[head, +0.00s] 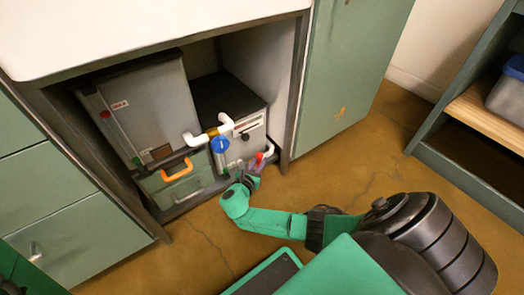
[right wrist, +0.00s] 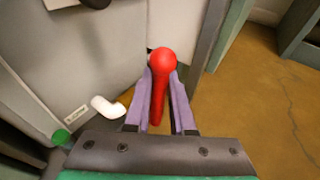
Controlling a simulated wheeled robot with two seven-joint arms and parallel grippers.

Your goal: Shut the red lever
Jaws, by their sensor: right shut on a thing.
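The red lever (head: 268,149) is small in the head view, at the lower right of the equipment in the open cabinet bay. In the right wrist view it is a red rod with a round knob (right wrist: 162,61). My right gripper (head: 256,164) reaches into the bay's front. Its two purple fingers (right wrist: 161,82) are shut on the lever, one on each side of the rod just below the knob. The lever's base is hidden behind the gripper. My left gripper is not in view.
A grey box (head: 150,105) stands left in the bay above a drawer with an orange handle (head: 177,170). White pipe (head: 208,133) and a blue valve (head: 220,145) are close to the lever. A green cabinet door (head: 345,70) is right of it. The brown floor in front is clear.

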